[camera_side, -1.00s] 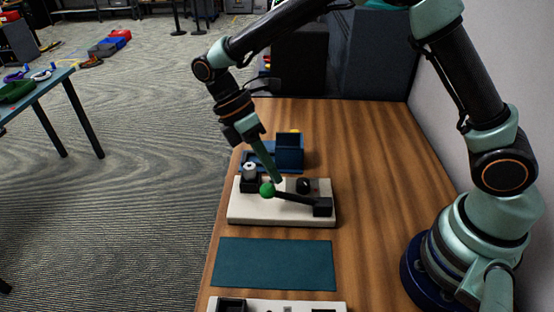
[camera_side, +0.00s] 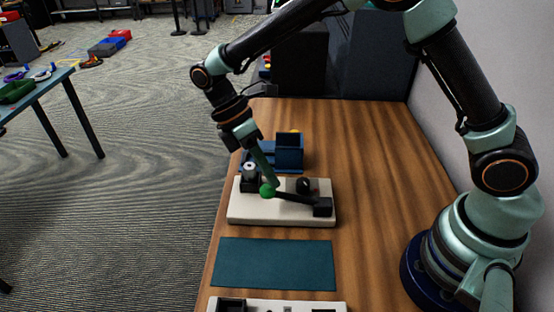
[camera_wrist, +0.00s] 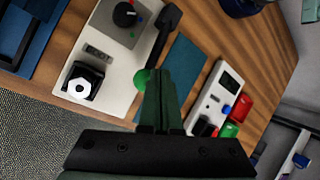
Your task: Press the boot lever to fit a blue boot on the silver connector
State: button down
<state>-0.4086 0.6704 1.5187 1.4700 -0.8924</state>
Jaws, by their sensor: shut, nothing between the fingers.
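The boot lever is a black arm (camera_side: 293,197) with a green ball knob (camera_side: 267,190), on a white base plate (camera_side: 280,216). It also shows in the wrist view, with its knob (camera_wrist: 141,79) beside my fingertips. My gripper (camera_side: 273,183) is shut and empty, its fingers pointing down just behind and right of the knob. I cannot tell whether they touch it. The silver connector (camera_side: 249,167) sits in a black holder at the plate's back left; the wrist view shows its pale round end (camera_wrist: 79,87). I cannot make out a blue boot on it.
A black dial (camera_side: 304,185) stands on the same plate. A blue fixture (camera_side: 289,150) stands behind it. A teal mat (camera_side: 275,264) lies bare in front, with another white unit (camera_side: 290,307) nearer. The wooden table is clear to the right.

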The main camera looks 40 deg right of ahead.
aim_at(265, 186)
jog(key=shift+w+a+f, duration=0.2)
jog(key=shift+f, duration=0.6)
jog(key=shift+w+a+f, duration=0.15)
jog(key=shift+a+f, duration=0.05)
jog(key=shift+f, duration=0.55)
dwell(1.6)
dwell(0.4)
jog(key=shift+s+d+r, duration=0.2)
jog(key=shift+r, duration=0.5)
jog(key=shift+s+d+r, duration=0.15)
jog(key=shift+r, duration=0.6)
jog(key=shift+s+d+r, duration=0.2)
jog(key=shift+r, duration=0.5)
jog(key=shift+s+d+r, duration=0.15)
jog(key=shift+d+r, duration=0.05)
jog(key=shift+r, duration=0.6)
jog(key=shift+s+d+r, duration=0.15)
jog(key=shift+s+r, duration=0.05)
jog(key=shift+r, duration=0.6)
jog(key=shift+s+d+r, duration=0.15)
jog(key=shift+d+r, duration=0.05)
jog(key=shift+r, duration=0.6)
